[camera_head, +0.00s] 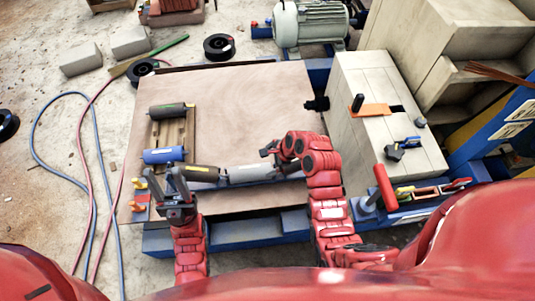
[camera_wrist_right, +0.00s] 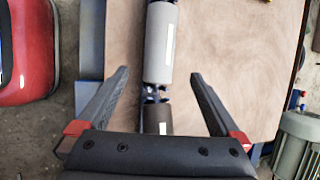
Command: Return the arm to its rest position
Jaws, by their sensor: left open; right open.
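My left gripper (camera_head: 178,176) is open at the front left of the brown board, its fingers pointing away from me near the blue cylinder (camera_head: 163,156). I cannot tell whether they touch anything. My right gripper (camera_head: 268,149) is beside the folded red right arm (camera_head: 325,190), above the front of the board. In the right wrist view my right gripper (camera_wrist_right: 160,76) is open and empty, its fingers spread either side of a light grey cylinder (camera_wrist_right: 160,45) and a dark cylinder (camera_wrist_right: 157,122) below. The light grey cylinder (camera_head: 250,174) also lies across the board's front in the head view.
The brown board (camera_head: 250,105) is mostly bare. A pale block-like machine (camera_head: 375,80) stands right, with a red-handled clamp (camera_head: 386,187) in front. A motor (camera_head: 311,22) stands behind; hoses lie left.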

